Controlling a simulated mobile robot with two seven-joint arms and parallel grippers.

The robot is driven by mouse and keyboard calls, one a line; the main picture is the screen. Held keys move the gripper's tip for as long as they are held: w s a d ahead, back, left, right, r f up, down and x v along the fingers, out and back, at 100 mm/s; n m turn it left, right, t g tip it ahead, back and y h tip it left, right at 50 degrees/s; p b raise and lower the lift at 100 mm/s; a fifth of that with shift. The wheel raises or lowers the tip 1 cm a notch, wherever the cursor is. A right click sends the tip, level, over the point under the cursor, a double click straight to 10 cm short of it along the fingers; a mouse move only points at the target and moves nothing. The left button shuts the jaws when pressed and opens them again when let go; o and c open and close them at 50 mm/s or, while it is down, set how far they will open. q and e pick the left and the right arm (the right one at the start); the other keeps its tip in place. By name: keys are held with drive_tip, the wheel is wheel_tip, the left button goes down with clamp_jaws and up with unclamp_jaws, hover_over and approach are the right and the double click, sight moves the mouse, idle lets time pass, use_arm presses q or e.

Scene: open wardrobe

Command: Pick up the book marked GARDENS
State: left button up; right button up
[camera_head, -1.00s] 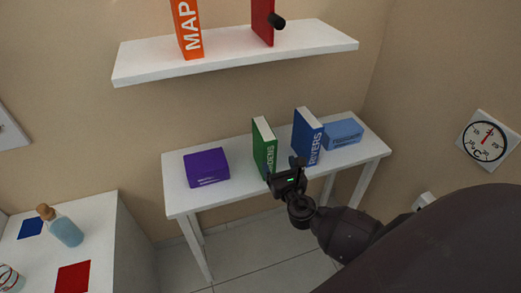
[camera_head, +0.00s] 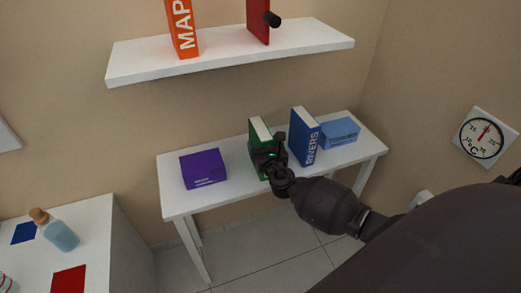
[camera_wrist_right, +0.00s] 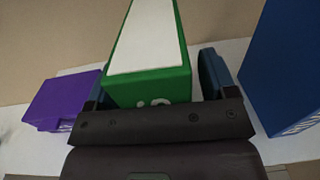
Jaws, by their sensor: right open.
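The green GARDENS book (camera_head: 258,131) stands upright on the white table, its spine mostly hidden behind my right gripper (camera_head: 268,150) in the head view. In the right wrist view the green book (camera_wrist_right: 150,82) rises between the two fingers of my right gripper (camera_wrist_right: 158,85), one finger on each side. The gripper is open around the book, and I cannot tell whether either finger touches it. My left gripper is not in view.
The blue RIVERS book (camera_head: 304,138) stands close to the right, with a light blue box (camera_head: 340,132) beyond it. A shelf (camera_head: 230,53) hangs above.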

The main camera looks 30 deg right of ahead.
drive_tip(key=c, duration=1.1)
drive_tip(key=shift+c, duration=0.9)
drive_tip(key=shift+r, duration=0.15)
